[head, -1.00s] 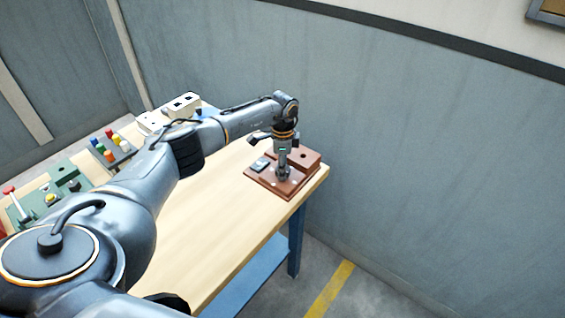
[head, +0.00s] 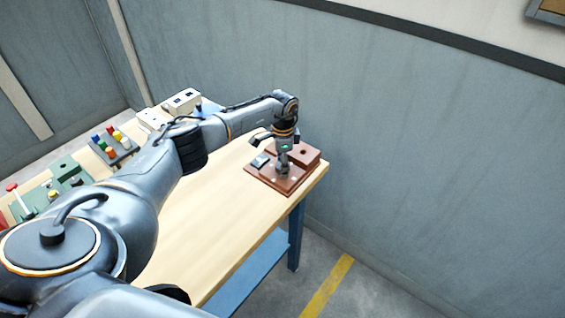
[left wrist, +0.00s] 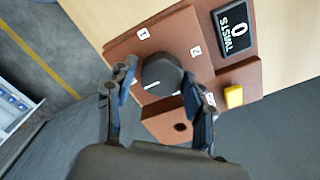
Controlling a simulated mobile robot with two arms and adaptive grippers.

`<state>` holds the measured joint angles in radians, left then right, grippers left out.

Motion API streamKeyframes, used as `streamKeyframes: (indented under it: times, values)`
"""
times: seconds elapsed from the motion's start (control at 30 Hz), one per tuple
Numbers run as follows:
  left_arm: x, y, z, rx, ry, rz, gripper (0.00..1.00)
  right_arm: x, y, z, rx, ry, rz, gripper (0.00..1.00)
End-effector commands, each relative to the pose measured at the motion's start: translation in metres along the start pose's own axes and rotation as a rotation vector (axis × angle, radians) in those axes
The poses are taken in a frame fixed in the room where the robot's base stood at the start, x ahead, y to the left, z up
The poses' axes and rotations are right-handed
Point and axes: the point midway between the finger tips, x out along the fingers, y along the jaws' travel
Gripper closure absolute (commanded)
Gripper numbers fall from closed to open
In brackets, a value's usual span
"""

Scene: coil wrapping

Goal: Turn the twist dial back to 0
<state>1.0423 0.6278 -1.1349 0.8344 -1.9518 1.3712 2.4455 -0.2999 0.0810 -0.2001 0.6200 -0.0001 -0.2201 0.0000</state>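The dark round twist dial (left wrist: 162,74) sits on a reddish-brown box (left wrist: 122,45), with white marks on its face. My left gripper (left wrist: 163,82) is over the dial in the left wrist view, one finger on each side. Its fingers look apart from the dial, though contact on the right side is hard to tell. In the head view the left gripper (head: 283,168) points down onto the brown box (head: 265,181) and hides the dial. My right gripper is not in view.
Labels 1 (left wrist: 143,33) and 2 (left wrist: 196,51) and a yellow button (left wrist: 233,96) are on the box. The box stands near the far corner of a wooden table (head: 222,215). Panels with coloured buttons (head: 113,145) and white boxes (head: 183,101) stand further left.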

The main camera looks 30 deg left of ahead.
Motion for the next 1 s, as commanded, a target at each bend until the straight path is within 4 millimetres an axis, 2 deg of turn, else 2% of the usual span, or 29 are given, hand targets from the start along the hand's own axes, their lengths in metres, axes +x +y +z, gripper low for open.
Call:
streamKeyframes:
  times: [0.33, 0.47, 0.57, 0.8, 1.0]
  values:
    - [-0.002, -0.002, 0.0, 0.0, 0.002, -0.004, 0.33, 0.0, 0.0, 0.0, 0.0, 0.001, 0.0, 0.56]
    - [-0.012, -0.003, 0.0, 0.0, 0.004, -0.006, 0.33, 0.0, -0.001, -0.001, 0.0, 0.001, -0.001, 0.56]
    - [-0.028, -0.003, 0.0, 0.001, 0.004, -0.008, 0.33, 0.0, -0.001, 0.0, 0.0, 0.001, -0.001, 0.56]
    - [-0.08, -0.002, -0.001, 0.002, 0.004, -0.006, 0.33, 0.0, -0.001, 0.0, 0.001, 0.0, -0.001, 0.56]
    - [-0.111, -0.002, -0.001, 0.001, 0.002, -0.004, 0.33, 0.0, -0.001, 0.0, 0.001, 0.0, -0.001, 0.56]
